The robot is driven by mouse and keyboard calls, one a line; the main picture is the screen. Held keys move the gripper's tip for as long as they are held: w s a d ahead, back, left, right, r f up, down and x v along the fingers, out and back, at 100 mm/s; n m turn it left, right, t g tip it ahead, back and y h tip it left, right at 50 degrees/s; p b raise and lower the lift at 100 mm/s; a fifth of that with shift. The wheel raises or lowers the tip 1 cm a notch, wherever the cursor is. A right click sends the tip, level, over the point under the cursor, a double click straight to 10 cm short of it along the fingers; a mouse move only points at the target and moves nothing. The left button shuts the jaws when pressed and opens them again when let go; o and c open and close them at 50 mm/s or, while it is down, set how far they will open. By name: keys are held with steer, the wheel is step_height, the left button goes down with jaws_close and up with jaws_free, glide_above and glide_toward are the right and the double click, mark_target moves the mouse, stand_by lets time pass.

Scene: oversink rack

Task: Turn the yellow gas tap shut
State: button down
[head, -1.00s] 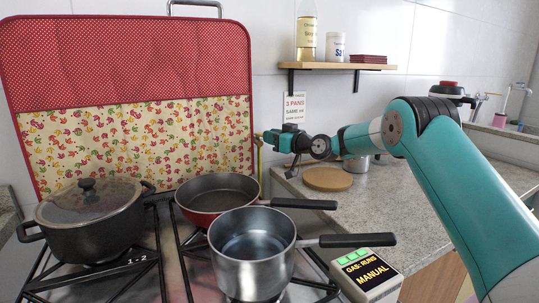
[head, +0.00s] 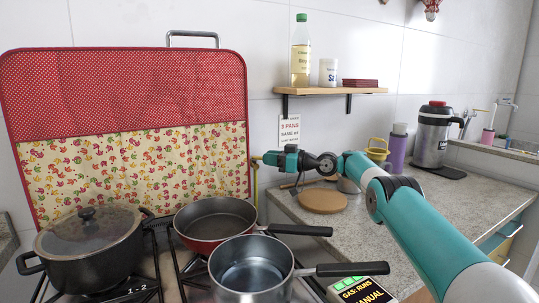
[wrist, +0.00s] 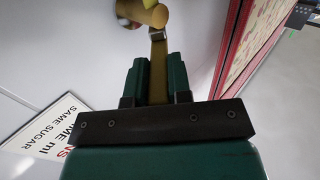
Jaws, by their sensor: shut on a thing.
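The yellow gas tap's lever (wrist: 158,60) lies lengthwise between the two green fingers of my gripper (wrist: 158,78) in the wrist view. Its far end meets a round yellow-brown valve body (wrist: 153,14) at the top of that view. My gripper is shut on the lever. In the head view my gripper (head: 264,158) is at the right edge of the red patterned board and hides most of the tap. A yellow pipe (head: 255,182) runs down just below it.
A display (head: 360,290) by the stove reads "GAS: RUNS" and "MANUAL". A black pot (head: 90,250), a red pan (head: 215,220) and a steel saucepan (head: 252,268) stand on the stove. The board (head: 120,90) stands close left of my gripper. A shelf (head: 330,91) is above.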

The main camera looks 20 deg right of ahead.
steer(key=shift+r, duration=0.15)
steer(key=c, duration=1.1)
jaws_free()
steer(key=shift+o, duration=0.3)
steer(key=shift+d, duration=0.1)
steer(key=shift+s+d+f+b, duration=0.2)
steer(key=shift+s+d+b, duration=0.15)
steer(key=shift+d+b, duration=0.1)
steer(key=b+v, duration=0.2)
steer(key=v, duration=0.9)
steer(key=shift+r, duration=0.15)
